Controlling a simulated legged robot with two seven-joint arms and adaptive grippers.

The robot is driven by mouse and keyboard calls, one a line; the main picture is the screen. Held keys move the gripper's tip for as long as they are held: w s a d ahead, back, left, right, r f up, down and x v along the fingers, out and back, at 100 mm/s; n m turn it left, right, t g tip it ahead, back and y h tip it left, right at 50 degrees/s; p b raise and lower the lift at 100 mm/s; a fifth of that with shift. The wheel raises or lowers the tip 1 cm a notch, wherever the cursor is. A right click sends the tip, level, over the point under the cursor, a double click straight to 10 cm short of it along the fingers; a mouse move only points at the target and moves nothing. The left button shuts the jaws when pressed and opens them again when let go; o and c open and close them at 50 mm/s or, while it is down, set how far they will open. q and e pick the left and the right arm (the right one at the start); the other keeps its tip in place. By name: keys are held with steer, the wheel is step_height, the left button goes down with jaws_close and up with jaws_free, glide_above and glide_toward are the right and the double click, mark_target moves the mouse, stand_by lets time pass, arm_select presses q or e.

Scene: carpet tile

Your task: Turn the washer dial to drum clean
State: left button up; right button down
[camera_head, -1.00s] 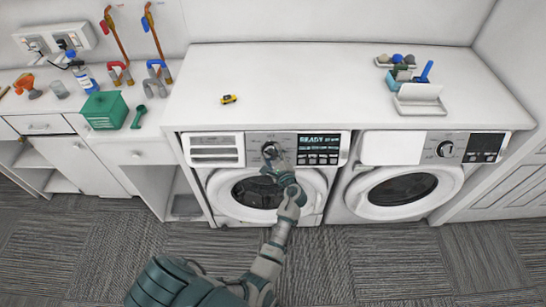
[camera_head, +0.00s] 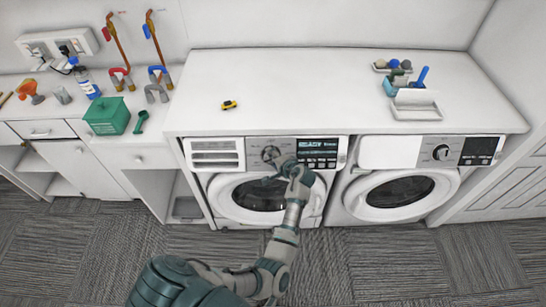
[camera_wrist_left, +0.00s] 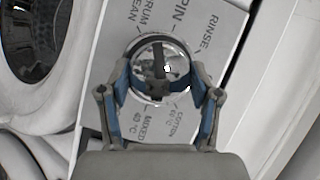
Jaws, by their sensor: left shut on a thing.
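The left washer (camera_head: 223,195) has a round silver dial (camera_head: 269,152) on its front panel. My left gripper (camera_head: 277,160) is at this dial. In the left wrist view the gripper (camera_wrist_left: 161,80) is shut with its blue-padded fingers on opposite sides of the dial (camera_wrist_left: 158,58). A dark bar crosses the dial face; which end is the pointer, I cannot tell. Around the dial, DRUM CLEAN reads at upper left, SPIN above, RINSE at upper right, COTTON at lower right and MIXED at lower left. My right gripper is not in view.
The panel display (camera_head: 317,145) is lit, its text too small to read. A second washer (camera_head: 380,155) stands to the right. On the white countertop (camera_head: 300,85) are a small yellow toy car (camera_head: 229,105) and a tray (camera_head: 417,113). A green box (camera_head: 107,116) stands at left.

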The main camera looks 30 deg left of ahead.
mark_target(272, 158)
arm_select(q)
steer(key=n+h+p, duration=0.1)
steer(key=n, duration=0.1)
steer(key=shift+s+f+n+g+p, duration=0.1)
steer(key=shift+n+g+p, duration=0.2)
steer(key=shift+g+p, duration=0.1)
steer(key=shift+s+f+n+h, duration=0.1)
steer(key=shift+f+n+h, duration=0.1)
steer(key=shift+n+h, duration=0.15)
steer(key=o, duration=1.1)
steer(key=shift+o, duration=0.2)
steer(key=shift+r, duration=0.25)
steer(key=shift+r, duration=0.15)
step_height(272, 158, up, 10)
steer(key=shift+f, duration=0.25)
